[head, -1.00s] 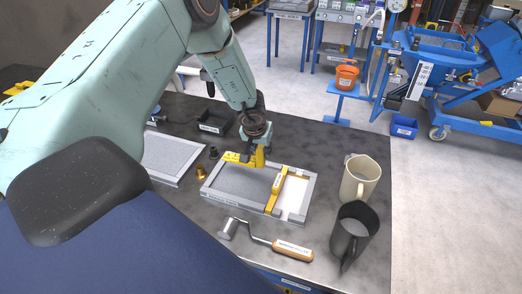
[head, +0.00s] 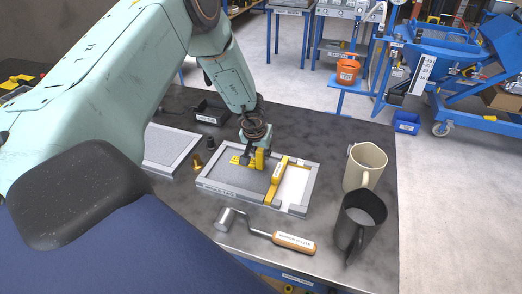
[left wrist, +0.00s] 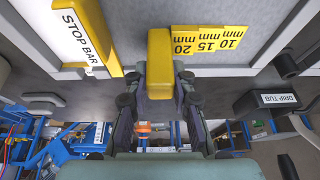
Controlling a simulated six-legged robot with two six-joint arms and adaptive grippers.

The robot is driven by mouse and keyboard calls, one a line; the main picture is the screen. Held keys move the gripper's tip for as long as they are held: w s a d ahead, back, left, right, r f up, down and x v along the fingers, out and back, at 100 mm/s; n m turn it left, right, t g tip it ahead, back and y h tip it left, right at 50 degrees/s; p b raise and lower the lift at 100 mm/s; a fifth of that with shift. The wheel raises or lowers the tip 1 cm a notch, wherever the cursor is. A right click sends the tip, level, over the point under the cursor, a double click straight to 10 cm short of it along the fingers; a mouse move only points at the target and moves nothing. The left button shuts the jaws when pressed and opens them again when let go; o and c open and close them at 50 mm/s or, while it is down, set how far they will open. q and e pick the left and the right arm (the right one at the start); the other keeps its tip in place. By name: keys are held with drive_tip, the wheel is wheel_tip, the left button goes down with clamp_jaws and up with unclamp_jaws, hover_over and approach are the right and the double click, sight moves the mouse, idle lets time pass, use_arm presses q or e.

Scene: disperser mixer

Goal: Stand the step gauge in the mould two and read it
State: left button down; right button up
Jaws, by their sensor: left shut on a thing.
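The yellow step gauge (left wrist: 160,50) is held in my left gripper (left wrist: 158,98), whose fingers are shut on its yellow block. Its stepped plate, marked 10, 15 and 20 mm, shows in the left wrist view and, small, in the head view (head: 236,161). My left gripper (head: 257,150) is over the back left part of the right-hand mould (head: 215,190), a grey frame with a grey fill. Whether the gauge's foot touches the fill, I cannot tell. A yellow stop bar (head: 275,183) lies across this mould, right of the gauge; a white area lies beyond it. My right gripper is out of view.
A second grey mould (head: 165,164) lies to the left. Small brass (head: 197,161) and dark (head: 210,142) pieces stand between. A black drip tub (head: 208,112) is behind. A wooden-handled tool (head: 293,242) lies in front. Cream (head: 362,168) and dark (head: 358,222) jugs stand right.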

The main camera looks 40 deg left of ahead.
use_arm(q)
drive_tip(key=shift+s+r, duration=0.1)
drive_tip(key=shift+r, duration=0.05)
idle(0.3)
drive_tip(key=shift+f, duration=0.2)
drive_tip(key=c, duration=1.1)
unclamp_jaws()
drive_tip(key=shift+f, duration=0.1)
drive_tip(key=shift+o, duration=0.2)
drive_tip(key=shift+s+r, duration=0.1)
drive_tip(key=shift+r, duration=0.4)
drive_tip(key=v, duration=1.1)
drive_tip(key=shift+s+f, duration=0.1)
drive_tip(key=shift+s, duration=0.05)
